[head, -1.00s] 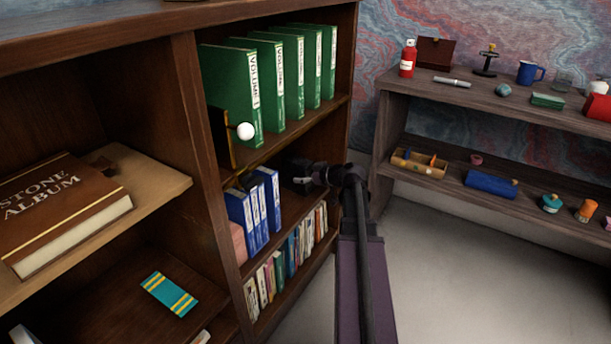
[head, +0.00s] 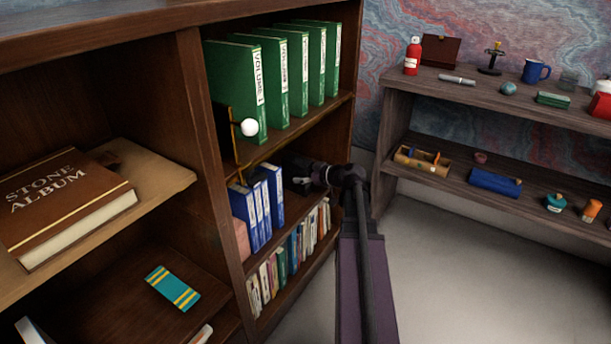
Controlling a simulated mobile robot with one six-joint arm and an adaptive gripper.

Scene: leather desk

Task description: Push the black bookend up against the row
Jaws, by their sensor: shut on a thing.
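My gripper (head: 297,175) reaches into the middle shelf bay, just right of a row of blue binders (head: 264,204). It is shut on a dark thing at its fingertips, which appears to be the black bookend. Shadow and my own dark gripper hide most of its outline, so I cannot tell whether it touches the binders. On the shelf above, a row of green volumes (head: 288,78) stands upright.
The shelf board above my gripper and the bookcase's right side wall (head: 345,95) bound the bay. Small books (head: 290,262) fill the bay below. A separate grey shelf unit (head: 480,95) with small items stands at the right. The floor between is clear.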

